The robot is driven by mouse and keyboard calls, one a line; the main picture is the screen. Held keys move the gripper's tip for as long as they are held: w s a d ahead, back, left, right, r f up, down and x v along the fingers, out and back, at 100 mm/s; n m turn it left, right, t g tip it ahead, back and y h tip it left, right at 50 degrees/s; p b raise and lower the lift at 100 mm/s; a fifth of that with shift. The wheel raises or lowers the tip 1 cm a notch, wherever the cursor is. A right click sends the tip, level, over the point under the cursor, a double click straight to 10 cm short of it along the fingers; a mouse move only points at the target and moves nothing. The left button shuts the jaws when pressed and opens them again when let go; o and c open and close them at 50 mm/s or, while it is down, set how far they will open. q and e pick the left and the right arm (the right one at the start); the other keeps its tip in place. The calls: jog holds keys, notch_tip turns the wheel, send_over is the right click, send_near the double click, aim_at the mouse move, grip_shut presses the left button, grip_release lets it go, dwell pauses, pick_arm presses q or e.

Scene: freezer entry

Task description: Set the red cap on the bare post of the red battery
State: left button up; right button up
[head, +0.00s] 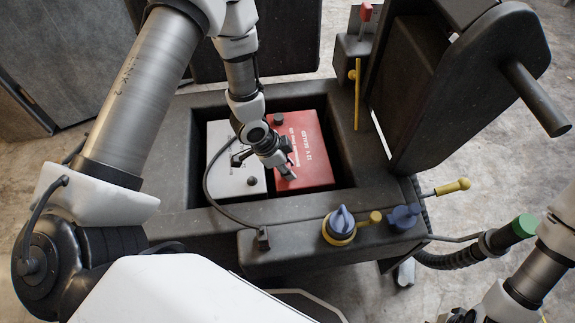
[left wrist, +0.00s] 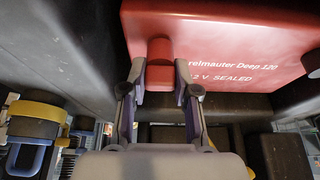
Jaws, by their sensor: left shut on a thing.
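The red battery (head: 312,160) sits in the right part of a dark tray box, with pale lettering on its top; it fills the upper part of the left wrist view (left wrist: 225,25). A dark cap or post (head: 278,119) shows at its far left corner. My left gripper (head: 287,174) is over its near left part. In the left wrist view, the gripper (left wrist: 160,80) is shut on the red cap (left wrist: 159,52), which shows against the battery's edge. Whether the cap touches the battery or a post, I cannot tell. The bare post is hidden.
A white battery (head: 222,140) stands left of the red one. The dark box rim (head: 175,168) surrounds both. A thin black cable arcs to the front panel, with a blue-and-yellow knob (head: 340,224). A dark upright lid (head: 425,85) rises at right.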

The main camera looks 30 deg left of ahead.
pick_arm(q)
jog(key=shift+f, duration=0.25)
jog(key=o, duration=1)
jog(key=shift+r, duration=0.15)
jog(key=v, duration=1.1)
jog(key=shift+s+a+r, duration=0.1)
jog(key=shift+r, duration=0.3)
jog(key=shift+s+f, duration=0.1)
